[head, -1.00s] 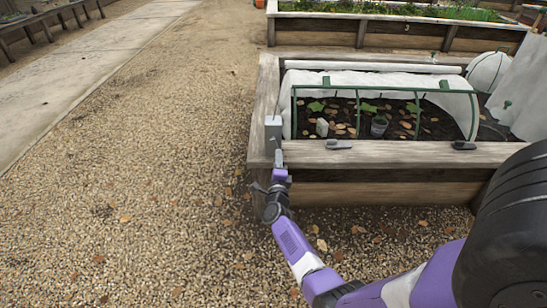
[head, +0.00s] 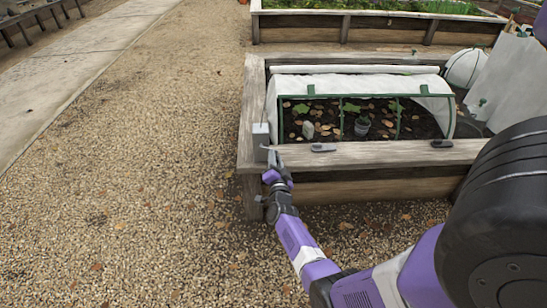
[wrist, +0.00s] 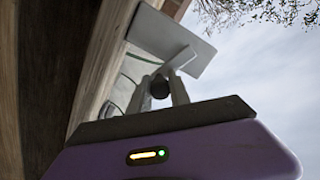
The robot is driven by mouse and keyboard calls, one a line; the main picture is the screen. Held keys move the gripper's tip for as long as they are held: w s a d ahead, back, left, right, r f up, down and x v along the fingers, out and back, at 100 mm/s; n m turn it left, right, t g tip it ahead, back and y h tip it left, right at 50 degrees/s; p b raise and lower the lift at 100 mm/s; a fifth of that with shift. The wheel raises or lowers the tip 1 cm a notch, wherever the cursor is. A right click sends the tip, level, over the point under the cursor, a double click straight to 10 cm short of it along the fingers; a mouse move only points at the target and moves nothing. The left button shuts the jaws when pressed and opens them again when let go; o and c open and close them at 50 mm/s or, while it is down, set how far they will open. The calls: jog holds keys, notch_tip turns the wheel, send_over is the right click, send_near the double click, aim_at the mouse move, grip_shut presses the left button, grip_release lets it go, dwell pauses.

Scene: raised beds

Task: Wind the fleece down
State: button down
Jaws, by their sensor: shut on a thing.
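The white fleece (head: 268,104) covers the back and left end of a hooped frame on the near raised bed. Its front is open, showing soil, plants and leaves. A pale roll (head: 355,69) lies along the back. A grey winder box (head: 261,139) stands at the bed's near left corner. My gripper (head: 272,162) is at this box. In the wrist view my gripper (wrist: 161,92) is shut on a dark round knob (wrist: 159,87), beside a pale crank arm (wrist: 180,59) in front of the grey box (wrist: 165,38). Most of the crank is hidden in the head view.
The wooden bed edge (head: 375,154) runs right of my gripper, with dark clips (head: 323,148) on it. Gravel (head: 130,190) lies clear to the left. Another bed (head: 385,28) stands behind.

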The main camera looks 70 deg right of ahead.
jog(key=shift+s+r+n+p, duration=0.15)
jog(key=shift+r+n+p, duration=0.4)
jog(key=shift+n, duration=0.45)
jog(key=c, duration=1.2)
grip_release()
jog(key=p+v, duration=0.4)
jog(key=v, duration=0.3)
jog(key=shift+s+a, duration=0.2)
jog(key=shift+a, duration=0.1)
jog(key=shift+c, duration=0.2)
